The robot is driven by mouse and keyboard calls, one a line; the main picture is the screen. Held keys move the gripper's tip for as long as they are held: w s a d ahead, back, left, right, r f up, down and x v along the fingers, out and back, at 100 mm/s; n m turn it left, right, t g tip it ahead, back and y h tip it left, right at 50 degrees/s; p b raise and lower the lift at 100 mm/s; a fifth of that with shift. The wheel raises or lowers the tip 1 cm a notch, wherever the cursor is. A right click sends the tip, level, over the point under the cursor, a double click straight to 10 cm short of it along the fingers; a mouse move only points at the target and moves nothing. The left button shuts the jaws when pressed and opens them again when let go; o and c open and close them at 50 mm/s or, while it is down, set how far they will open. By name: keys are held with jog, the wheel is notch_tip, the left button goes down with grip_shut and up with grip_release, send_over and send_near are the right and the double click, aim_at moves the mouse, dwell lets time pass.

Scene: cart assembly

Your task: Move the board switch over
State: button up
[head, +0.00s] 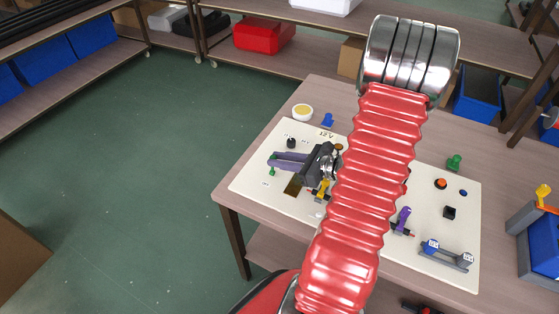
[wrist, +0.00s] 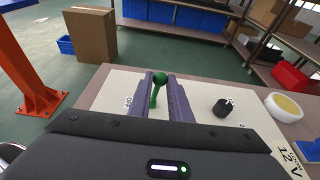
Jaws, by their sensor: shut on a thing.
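The board switch is a green lever with a round knob (wrist: 159,80). It stands up between the purple fingers of my gripper (wrist: 160,92) in the wrist view, and the fingers are shut on it. In the head view my gripper (head: 275,163) is low over the left part of the cream board (head: 252,183), and a little green of the switch (head: 272,172) shows at the fingertips. An OFF label (wrist: 127,103) is printed left of the fingers in the wrist view. The switch's base is hidden by the fingers.
A black knob (wrist: 222,107) stands right of the fingers in the wrist view. A yellow-topped bowl (head: 302,112) and a blue piece (head: 328,120) sit behind the board on the table. My red arm hides the board's middle. Several small parts stand on the board's right side.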

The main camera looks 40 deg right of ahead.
jog(key=shift+a, duration=0.15)
jog(key=shift+s+a, duration=0.3)
jog(key=shift+a, duration=0.45)
jog(key=shift+o, duration=0.2)
jog(key=shift+s+a+f, duration=0.15)
jog(key=shift+a, duration=0.25)
jog(key=shift+s+a+f, duration=0.15)
jog(key=shift+a, duration=0.25)
jog(key=o, duration=0.9)
jog(key=shift+c, duration=0.2)
jog(key=shift+d, duration=0.1)
